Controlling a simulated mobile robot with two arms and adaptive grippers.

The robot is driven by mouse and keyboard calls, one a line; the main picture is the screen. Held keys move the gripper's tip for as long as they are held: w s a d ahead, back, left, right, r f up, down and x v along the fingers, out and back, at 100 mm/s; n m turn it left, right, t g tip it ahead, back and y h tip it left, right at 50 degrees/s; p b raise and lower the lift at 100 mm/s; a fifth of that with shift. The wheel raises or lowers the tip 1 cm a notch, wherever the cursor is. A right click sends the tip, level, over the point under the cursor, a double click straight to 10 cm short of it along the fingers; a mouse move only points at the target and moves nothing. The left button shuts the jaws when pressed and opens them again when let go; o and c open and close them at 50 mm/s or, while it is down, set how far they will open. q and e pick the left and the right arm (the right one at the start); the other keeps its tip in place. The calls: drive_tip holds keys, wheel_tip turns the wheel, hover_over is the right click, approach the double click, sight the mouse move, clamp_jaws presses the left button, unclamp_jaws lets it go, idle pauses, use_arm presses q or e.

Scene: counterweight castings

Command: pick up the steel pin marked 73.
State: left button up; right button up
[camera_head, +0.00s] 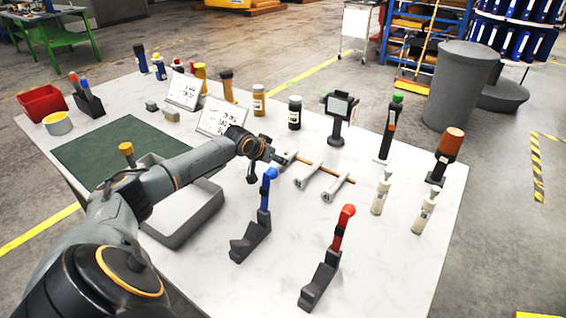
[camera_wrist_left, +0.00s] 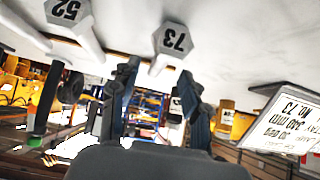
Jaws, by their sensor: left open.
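The steel pin marked 73 (camera_wrist_left: 173,40) shows its pale hexagonal head in the left wrist view, with its shank running back toward a wooden strip. In the head view it appears to be the leftmost pin (camera_head: 291,157), partly hidden by my gripper. A pin marked 52 (camera_wrist_left: 68,11) lies beside it in the left wrist view. My left gripper (camera_head: 264,163) is just left of the pins. In the left wrist view its fingers (camera_wrist_left: 157,78) are open, with nothing between them; head 73 appears just beyond the tips. My right gripper is not in view.
Blue-handled (camera_head: 264,220) and red-handled (camera_head: 325,270) dark clamps stand in front of the pins. A grey bin (camera_head: 190,230) lies under my arm. A printed card (camera_head: 222,117) stands behind, near brown and black bottles (camera_head: 294,112). Two pale bottles (camera_head: 381,195) stand right.

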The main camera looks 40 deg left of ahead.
use_arm(q)
drive_tip(key=shift+x, duration=2)
clamp_jaws()
drive_tip(key=shift+a+r, duration=0.1)
drive_tip(key=shift+r, duration=0.05)
